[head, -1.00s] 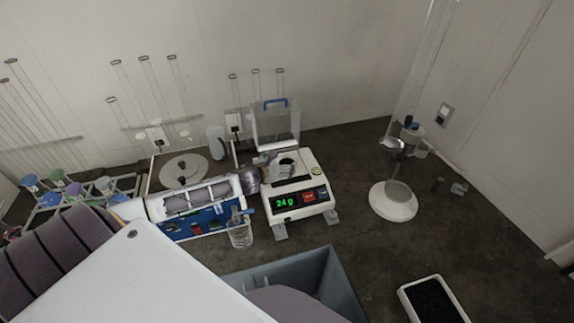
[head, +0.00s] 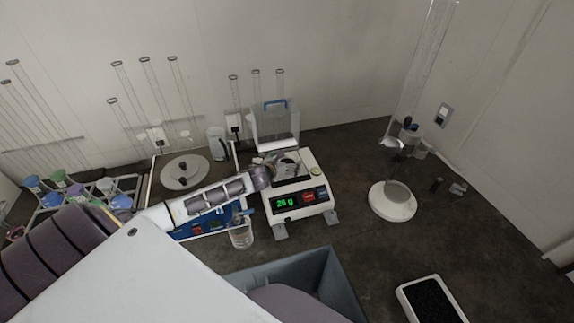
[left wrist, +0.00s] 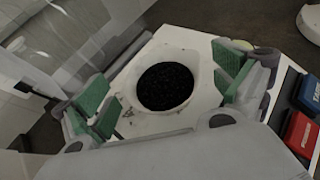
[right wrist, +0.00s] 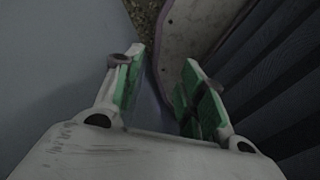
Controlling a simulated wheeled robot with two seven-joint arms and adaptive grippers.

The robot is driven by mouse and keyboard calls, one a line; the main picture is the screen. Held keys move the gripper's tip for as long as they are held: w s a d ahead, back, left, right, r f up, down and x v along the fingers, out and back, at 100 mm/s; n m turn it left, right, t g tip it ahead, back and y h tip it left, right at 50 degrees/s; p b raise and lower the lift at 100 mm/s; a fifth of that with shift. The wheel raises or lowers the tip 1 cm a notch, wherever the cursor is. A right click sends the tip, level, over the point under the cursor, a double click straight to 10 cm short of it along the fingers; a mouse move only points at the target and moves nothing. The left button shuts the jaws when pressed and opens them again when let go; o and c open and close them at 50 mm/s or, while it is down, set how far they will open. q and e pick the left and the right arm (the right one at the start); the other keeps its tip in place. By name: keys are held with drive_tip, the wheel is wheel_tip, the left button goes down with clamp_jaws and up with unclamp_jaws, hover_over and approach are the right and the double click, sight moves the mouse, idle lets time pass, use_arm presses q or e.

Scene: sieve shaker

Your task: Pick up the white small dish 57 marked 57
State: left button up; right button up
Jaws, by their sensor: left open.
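The white small dish (left wrist: 190,62) sits on the white balance (left wrist: 215,115) and holds black granules; no number on it can be read. In the head view, the balance (head: 312,182) reads 26 g in green, and my left gripper (head: 282,168) is over its pan, covering much of the dish. In the left wrist view, my left gripper (left wrist: 165,98) is open, with one green-padded finger on each side of the dish. My right gripper (right wrist: 158,85) is open and empty in the right wrist view.
A clear box with a blue handle (head: 275,125) stands behind the balance. A clear beaker (head: 241,235) is at its front left. A grey bin (head: 338,280) lies in front.

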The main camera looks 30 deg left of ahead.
idle(0.5)
use_arm(q)
drive_tip(key=c, duration=1.1)
drive_tip(key=shift+w+r, duration=0.1)
drive_tip(key=shift+c, duration=0.2)
wheel_tip(320, 180, up, 10)
drive_tip(key=b, duration=0.1)
idle(0.6)
